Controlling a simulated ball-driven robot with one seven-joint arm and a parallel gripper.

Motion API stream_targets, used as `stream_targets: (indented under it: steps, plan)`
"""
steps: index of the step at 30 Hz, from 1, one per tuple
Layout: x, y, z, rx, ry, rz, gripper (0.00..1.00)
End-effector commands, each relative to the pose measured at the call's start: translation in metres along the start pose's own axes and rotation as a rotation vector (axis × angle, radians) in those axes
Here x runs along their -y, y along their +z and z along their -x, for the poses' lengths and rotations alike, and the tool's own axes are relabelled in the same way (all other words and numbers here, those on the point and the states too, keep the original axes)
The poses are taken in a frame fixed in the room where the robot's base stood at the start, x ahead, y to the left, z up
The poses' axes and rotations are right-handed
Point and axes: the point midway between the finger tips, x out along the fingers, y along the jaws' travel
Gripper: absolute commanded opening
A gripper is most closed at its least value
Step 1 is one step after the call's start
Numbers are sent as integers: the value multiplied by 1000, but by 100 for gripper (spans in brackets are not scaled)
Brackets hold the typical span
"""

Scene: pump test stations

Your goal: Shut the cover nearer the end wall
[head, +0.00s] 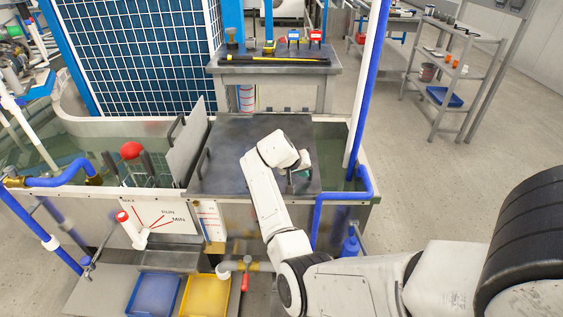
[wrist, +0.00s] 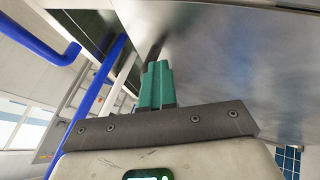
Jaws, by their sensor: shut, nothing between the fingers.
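One flat dark metal cover (head: 245,140) lies over the middle of the tank, level or nearly so, with a bar handle (head: 203,160) at its left edge. My gripper (head: 302,181) is over the right front part of the flat cover, partly hidden by my wrist. In the wrist view its green fingers (wrist: 157,85) are shut and empty. Their tips are close to a grey metal surface (wrist: 230,65); I cannot tell whether they touch.
Open water (head: 335,145) shows right of the flat cover. A blue pipe (head: 345,195) and upright post (head: 368,80) stand at the tank's right end. A red ball (head: 131,150) and rack sit left. A raised bench (head: 275,68) is behind.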

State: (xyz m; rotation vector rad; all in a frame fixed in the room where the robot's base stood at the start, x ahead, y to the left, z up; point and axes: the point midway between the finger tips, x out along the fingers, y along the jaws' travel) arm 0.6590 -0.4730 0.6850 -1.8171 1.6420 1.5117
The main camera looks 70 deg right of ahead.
Motion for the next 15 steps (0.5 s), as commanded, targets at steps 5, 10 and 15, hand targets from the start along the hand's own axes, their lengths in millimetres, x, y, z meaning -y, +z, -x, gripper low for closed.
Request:
stream_targets:
  steps: [5,10,15]
  plan:
    - [-51,8,-16,3,5,-4,0]
    - [-81,14,-31,3,4,-4,0]
    - [-98,18,-40,1,3,-2,0]
